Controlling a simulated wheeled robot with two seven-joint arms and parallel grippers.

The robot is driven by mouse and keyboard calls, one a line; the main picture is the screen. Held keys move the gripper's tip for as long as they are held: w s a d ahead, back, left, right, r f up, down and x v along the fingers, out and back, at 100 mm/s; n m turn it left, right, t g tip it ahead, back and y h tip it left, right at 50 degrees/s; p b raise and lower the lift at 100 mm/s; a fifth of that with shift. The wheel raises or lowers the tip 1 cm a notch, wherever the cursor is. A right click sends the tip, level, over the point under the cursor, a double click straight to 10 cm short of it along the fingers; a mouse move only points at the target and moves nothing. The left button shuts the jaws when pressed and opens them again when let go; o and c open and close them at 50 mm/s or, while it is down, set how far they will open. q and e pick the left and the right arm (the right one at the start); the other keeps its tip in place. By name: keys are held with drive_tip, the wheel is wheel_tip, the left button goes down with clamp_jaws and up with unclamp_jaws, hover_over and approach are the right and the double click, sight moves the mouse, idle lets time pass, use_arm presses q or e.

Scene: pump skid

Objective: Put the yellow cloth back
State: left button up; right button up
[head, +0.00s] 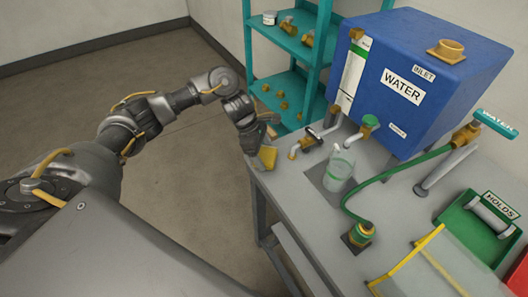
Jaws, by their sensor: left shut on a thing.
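The yellow cloth (267,157) is at the left edge of the grey bench (292,190). My left gripper (258,146) comes in from the left above that corner and is shut on the cloth, which sticks out below it. I cannot tell whether the cloth touches the bench top. The fingertips are small and partly hidden by the wrist. My right gripper is not in view.
A blue water tank (440,65) stands on the bench, with a brass tap (307,142) and a clear bottle (340,170) in front. A green hose (395,177) crosses the bench. A green tray (483,225) lies at right. A teal shelf (282,42) stands behind. The floor at left is clear.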

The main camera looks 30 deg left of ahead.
use_arm(q)
drive_tip(key=shift+f+b, duration=0.2)
drive_tip(key=shift+b, duration=0.1)
drive_tip(key=o, duration=1)
drive_tip(key=shift+c, duration=0.2)
drive_tip(key=shift+r, duration=0.15)
drive_tip(key=shift+r+p, duration=0.25)
drive_tip(key=shift+p, duration=0.2)
drive_tip(key=b+v, duration=0.1)
drive_tip(key=v, duration=1)
drive_tip(key=shift+a+r, duration=0.2)
drive_tip(key=shift+r, duration=0.15)
